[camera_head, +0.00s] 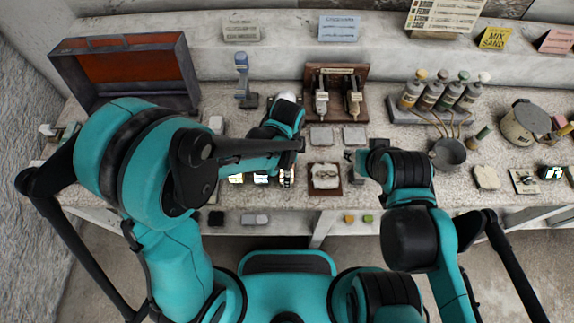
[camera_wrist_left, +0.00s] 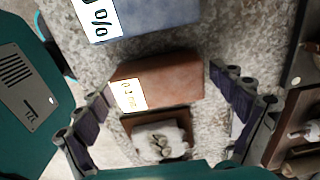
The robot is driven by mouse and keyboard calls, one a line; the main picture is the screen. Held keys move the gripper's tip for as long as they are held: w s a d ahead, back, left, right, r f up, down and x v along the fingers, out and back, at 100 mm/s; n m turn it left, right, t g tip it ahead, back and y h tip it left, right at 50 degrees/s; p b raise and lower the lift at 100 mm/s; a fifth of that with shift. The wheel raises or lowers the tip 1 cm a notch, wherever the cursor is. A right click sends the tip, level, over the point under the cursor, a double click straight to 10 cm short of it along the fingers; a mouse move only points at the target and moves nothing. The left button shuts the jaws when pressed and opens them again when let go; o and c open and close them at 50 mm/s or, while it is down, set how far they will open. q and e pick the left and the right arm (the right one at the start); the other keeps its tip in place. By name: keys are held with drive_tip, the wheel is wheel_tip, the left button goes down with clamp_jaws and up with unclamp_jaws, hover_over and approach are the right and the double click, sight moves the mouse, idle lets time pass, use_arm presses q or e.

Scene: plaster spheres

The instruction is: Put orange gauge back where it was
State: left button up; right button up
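The orange gauge appears to be the brown-orange block (camera_wrist_left: 165,83) with a white number label in the left wrist view. It lies between the spread fingers of my left gripper (camera_wrist_left: 160,80), with narrow gaps showing beside it. In the head view my left gripper (camera_head: 287,180) is low at the front of the worktop, and the arm and gripper mostly hide the block. A blue block (camera_wrist_left: 160,14) with a "%" label lies just beyond it. My right gripper (camera_head: 356,157) is over the worktop right of the middle; its fingers are too small to read.
A dark board (camera_head: 325,191) with a plaster piece and rings lies right of my left gripper. A wooden rack (camera_head: 338,72) with two hanging tools stands behind. Bottles (camera_head: 411,92) and a pot (camera_head: 447,153) stand on the right. An orange-backed open case (camera_head: 125,70) is at left.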

use_arm(q)
drive_tip(key=shift+r+p, duration=0.35)
drive_tip(key=shift+r, duration=0.2)
wheel_tip(320, 180, up, 11)
drive_tip(key=p, duration=0.4)
drive_tip(key=s+a+r+n+t, duration=0.2)
drive_tip(key=a+r+n+t, duration=0.1)
drive_tip(key=a+n, duration=0.6)
drive_tip(key=s+a+r+n+t, duration=0.3)
drive_tip(key=a+r+n+t, duration=0.1)
drive_tip(key=a+n, duration=0.5)
drive_tip(key=shift+r, duration=0.8)
drive_tip(key=shift+s, duration=0.1)
